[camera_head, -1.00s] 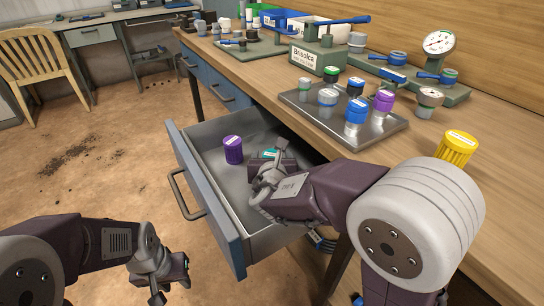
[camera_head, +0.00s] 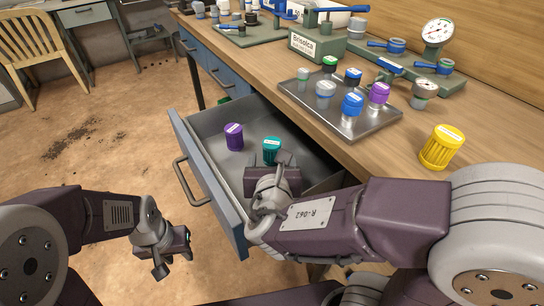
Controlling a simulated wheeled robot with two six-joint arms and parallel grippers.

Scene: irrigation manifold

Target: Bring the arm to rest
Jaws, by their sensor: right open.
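My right arm reaches in from the right over the open drawer (camera_head: 207,186). My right gripper (camera_head: 277,160) is open above the drawer, just on the near side of a teal cap (camera_head: 271,146). The teal cap stands upright in the drawer; whether the fingertips touch it is hard to tell. A purple cap (camera_head: 234,136) stands to its left. My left gripper (camera_head: 174,262) hangs over the floor at the lower left, outside the drawer, with nothing visible in it. Its finger gap is not clear.
The workbench (camera_head: 408,147) holds a metal tray (camera_head: 312,112) with several caps, a yellow cap (camera_head: 441,147) near its edge, and a gauge fixture (camera_head: 438,33). The drawer handle (camera_head: 186,185) sticks out to the left. Bare floor (camera_head: 100,150) lies left of the drawer.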

